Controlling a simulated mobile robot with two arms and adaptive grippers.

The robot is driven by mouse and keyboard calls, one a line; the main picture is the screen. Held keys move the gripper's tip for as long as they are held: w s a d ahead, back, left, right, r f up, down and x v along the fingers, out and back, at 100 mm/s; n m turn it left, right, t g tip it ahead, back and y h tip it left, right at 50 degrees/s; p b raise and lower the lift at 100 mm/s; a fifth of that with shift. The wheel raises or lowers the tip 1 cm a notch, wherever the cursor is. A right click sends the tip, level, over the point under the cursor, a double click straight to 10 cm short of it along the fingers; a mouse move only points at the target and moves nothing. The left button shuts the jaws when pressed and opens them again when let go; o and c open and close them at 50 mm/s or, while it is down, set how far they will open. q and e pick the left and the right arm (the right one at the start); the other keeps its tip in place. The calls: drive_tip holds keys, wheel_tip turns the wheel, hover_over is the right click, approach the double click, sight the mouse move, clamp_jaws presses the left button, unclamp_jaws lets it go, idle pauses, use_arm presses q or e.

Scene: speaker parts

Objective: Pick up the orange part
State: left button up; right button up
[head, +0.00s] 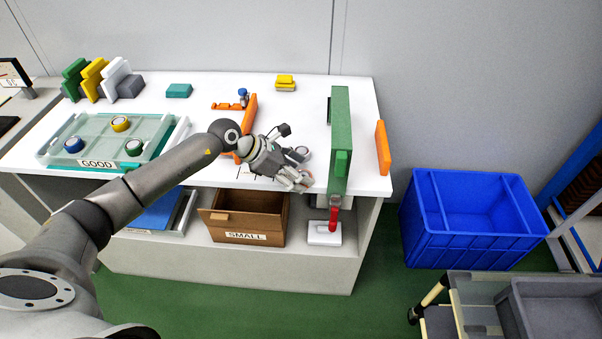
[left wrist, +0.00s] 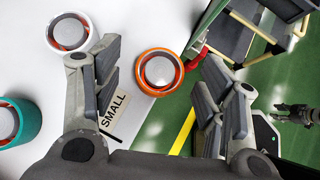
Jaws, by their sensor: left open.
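In the left wrist view, a round part with an orange ring and grey dome (left wrist: 159,72) lies on the white table close to its front edge. It sits between and beyond the two spread fingers of my left gripper (left wrist: 160,95), with no visible contact. In the head view my left gripper (head: 297,184) is open and empty at the table's front edge, beside the green panel; I cannot make out the orange-ringed part there. A dark mechanical shape at the right edge of the left wrist view looks like my right gripper (left wrist: 294,113); its jaws are too small to read.
A white-ringed part (left wrist: 68,32) and a teal part (left wrist: 12,122) lie nearby. A green panel (head: 340,130) stands close on the right. The GOOD tray (head: 97,165) is at left.

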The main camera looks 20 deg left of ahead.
use_arm(q)
drive_tip(key=v, duration=1)
drive_tip(key=shift+a+r, duration=0.15)
drive_tip(key=shift+a, duration=0.1)
drive_tip(key=shift+s+d, duration=0.1)
drive_tip(key=shift+s, duration=0.05)
